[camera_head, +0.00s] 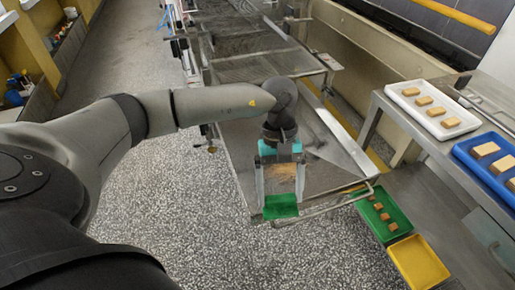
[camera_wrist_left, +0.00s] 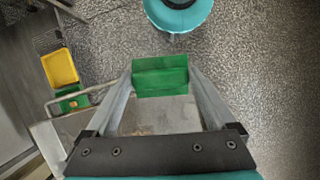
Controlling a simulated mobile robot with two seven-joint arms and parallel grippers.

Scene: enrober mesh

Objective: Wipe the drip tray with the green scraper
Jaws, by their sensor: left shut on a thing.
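The green scraper (camera_head: 281,207) is held between the fingertips of my left gripper (camera_head: 280,196). In the left wrist view the scraper (camera_wrist_left: 160,77) spans the gap between both fingers, and the gripper is shut on it. The metal drip tray (camera_head: 238,150) lies under the gripper, with a handle rail at its near edge. The scraper appears over the tray's near edge; I cannot tell whether it touches. A brownish smear (camera_head: 284,184) shows between the fingers. The tray (camera_wrist_left: 75,124) is partly hidden by the gripper in the left wrist view. My right gripper is not visible.
A mesh conveyor machine (camera_head: 255,45) stands behind the tray. At right, a table (camera_head: 420,130) bears a white tray (camera_head: 404,101) and a blue tray (camera_head: 478,165) with brown pieces. Lower down are a green tray (camera_head: 370,219) with pieces and a yellow tray (camera_head: 418,262). Speckled floor is clear at left.

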